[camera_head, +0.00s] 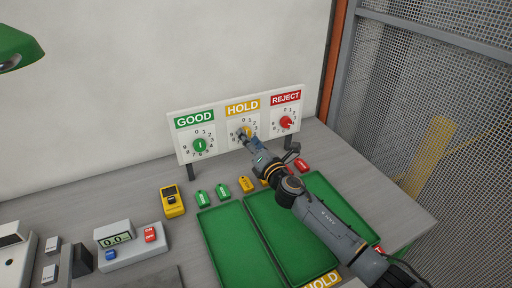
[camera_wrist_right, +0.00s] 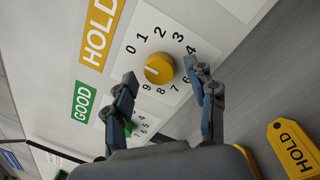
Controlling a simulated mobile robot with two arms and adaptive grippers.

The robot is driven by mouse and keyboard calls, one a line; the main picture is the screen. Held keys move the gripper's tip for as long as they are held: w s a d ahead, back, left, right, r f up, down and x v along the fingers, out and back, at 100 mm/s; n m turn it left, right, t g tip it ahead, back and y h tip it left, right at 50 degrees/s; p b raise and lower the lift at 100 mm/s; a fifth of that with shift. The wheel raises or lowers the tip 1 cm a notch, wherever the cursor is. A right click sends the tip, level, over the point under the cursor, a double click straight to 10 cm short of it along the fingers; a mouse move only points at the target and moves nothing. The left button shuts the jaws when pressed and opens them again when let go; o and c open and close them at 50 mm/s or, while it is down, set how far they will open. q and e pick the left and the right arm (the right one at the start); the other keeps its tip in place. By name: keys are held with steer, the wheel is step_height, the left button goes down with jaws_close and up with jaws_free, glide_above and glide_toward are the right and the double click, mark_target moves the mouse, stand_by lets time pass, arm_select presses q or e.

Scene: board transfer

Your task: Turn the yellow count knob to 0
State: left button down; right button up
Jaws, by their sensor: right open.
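The yellow count knob (camera_wrist_right: 159,68) sits on the white dial under the yellow HOLD label (camera_wrist_right: 100,32). Digits ring it; a pale mark shows on its face, but I cannot tell which digit it points to. My right gripper (camera_wrist_right: 163,80) is open, its two fingers apart on either side of the knob's near side, with nothing between them gripped. In the head view the right gripper (camera_head: 246,137) is in front of the HOLD dial and partly hides the knob (camera_head: 248,131). My left gripper is not in view.
A green knob (camera_head: 200,145) under GOOD and a red knob (camera_head: 287,122) under REJECT flank it on the same panel (camera_head: 217,140). Green trays (camera_head: 235,250), several tags and a yellow handheld device (camera_head: 172,201) lie on the grey table below. A mesh fence stands at right.

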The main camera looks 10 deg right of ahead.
steer(key=v, duration=1.1)
steer(key=shift+s, duration=0.4)
